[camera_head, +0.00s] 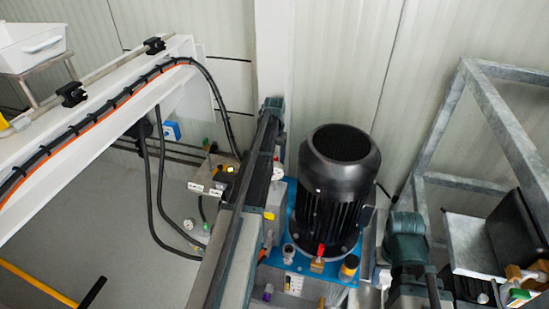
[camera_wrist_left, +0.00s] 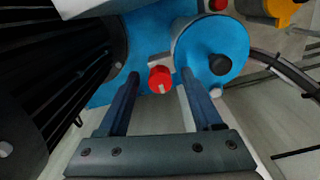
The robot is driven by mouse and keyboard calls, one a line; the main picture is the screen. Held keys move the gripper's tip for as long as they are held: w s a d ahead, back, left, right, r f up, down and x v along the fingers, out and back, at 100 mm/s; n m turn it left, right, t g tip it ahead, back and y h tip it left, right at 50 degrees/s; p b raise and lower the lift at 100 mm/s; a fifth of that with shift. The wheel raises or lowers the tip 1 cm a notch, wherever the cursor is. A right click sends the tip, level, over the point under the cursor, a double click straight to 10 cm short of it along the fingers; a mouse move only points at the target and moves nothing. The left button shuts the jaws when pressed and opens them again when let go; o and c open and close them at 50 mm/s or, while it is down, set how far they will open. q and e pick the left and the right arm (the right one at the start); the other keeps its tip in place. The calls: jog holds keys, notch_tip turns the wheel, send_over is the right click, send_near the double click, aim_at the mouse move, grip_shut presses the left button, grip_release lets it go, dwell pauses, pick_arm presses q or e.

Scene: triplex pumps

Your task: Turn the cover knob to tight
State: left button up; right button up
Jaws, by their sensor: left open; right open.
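A small red knob (camera_wrist_left: 160,80) with a pale pointer mark stands on the blue pump body (camera_wrist_left: 148,30) in the left wrist view. I cannot read a tight mark near it. My left gripper (camera_wrist_left: 159,74) is open, its two dark fingers on either side of the red knob in the picture, with gaps showing on both sides. Beside it is a round blue housing (camera_wrist_left: 195,48) with a black knob (camera_wrist_left: 220,64). I cannot tell which knob is the cover knob. In the head view the fingers of my right gripper are not clearly made out.
A large black motor (camera_head: 341,185) stands on a blue base in the head view. A finned black body (camera_wrist_left: 60,60) fills the left of the wrist view. A galvanised frame (camera_head: 500,120) stands at right. A white beam (camera_head: 90,120) with cables runs at left.

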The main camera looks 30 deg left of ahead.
aim_at(274, 159)
pick_arm(q)
jog(key=shift+r, duration=0.15)
pick_arm(e)
jog(key=shift+r, duration=0.1)
pick_arm(q)
notch_tip(274, 159, up, 14)
jog(key=p, duration=1.4)
jog(key=shift+f, duration=0.2)
pick_arm(e)
notch_tip(274, 159, up, 14)
jog(key=shift+f, duration=0.2)
